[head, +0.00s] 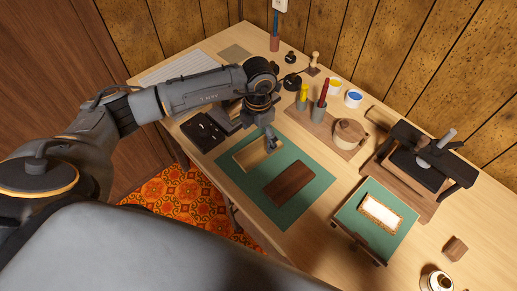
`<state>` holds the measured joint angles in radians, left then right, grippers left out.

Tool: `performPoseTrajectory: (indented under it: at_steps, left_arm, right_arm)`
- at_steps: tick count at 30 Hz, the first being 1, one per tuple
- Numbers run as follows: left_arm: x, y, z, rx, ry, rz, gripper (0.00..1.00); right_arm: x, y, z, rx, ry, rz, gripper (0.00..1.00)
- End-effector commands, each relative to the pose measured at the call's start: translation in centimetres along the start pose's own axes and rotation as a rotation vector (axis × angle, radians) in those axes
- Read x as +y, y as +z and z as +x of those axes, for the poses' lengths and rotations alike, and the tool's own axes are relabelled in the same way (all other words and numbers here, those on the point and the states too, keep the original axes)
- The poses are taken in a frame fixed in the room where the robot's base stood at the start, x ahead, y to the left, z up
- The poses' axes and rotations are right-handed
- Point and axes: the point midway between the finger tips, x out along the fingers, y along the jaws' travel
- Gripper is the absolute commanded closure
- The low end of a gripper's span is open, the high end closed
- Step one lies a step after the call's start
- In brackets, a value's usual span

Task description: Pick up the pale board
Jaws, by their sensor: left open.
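The pale board (247,156) lies flat on the green mat (293,209), near its back left part. A dark brown board (289,184) lies on the same mat to the right and nearer to me. My left gripper (271,146) points down over the right end of the pale board, open. Its fingers hide part of that end. I cannot tell whether they touch the board. My right gripper is not in view.
Behind the mat stand a wooden tray (318,133) with pens in holders, and paint pots. A black press (424,160) and a green-topped stand (350,214) are to the right. A black case (203,131) lies left of the mat.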

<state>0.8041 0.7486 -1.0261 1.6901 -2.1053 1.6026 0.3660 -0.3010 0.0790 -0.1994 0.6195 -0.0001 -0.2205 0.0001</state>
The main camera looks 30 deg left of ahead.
Motion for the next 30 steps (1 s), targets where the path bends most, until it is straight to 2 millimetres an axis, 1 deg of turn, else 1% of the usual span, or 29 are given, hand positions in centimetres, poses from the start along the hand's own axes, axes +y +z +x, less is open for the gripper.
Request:
performPoseTrajectory:
  at_steps: [5,9,13,16,22,26,27,29,30]
  left_arm:
    - [-0.1,0.0,1.1,0.002,-0.002,-0.001,0.08]
    - [-0.1,-0.1,3.3,0.004,-0.002,-0.001,0.08]
    - [0.0,0.0,5.0,0.001,-0.003,0.000,0.08]
    - [0.0,0.0,5.6,0.000,-0.001,0.000,0.08]
    - [0.0,0.0,5.6,-0.001,-0.001,0.001,0.08]
    - [0.0,0.0,5.6,-0.001,-0.001,0.001,0.34]
    - [0.0,0.0,5.6,-0.001,-0.001,0.000,0.42]
    - [0.0,0.0,5.6,-0.001,-0.001,0.000,0.54]
    - [0.0,0.0,5.6,-0.001,-0.001,0.000,0.63]
  right_arm:
    - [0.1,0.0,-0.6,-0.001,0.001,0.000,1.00]
    - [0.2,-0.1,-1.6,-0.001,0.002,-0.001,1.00]
    - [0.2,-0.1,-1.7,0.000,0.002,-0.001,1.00]
    - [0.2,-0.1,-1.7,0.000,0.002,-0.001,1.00]
    - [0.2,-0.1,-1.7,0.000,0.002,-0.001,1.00]
    - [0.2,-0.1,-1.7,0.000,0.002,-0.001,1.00]
    - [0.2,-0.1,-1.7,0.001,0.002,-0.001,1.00]
    - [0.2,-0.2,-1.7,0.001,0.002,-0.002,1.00]
    - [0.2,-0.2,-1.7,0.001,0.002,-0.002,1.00]
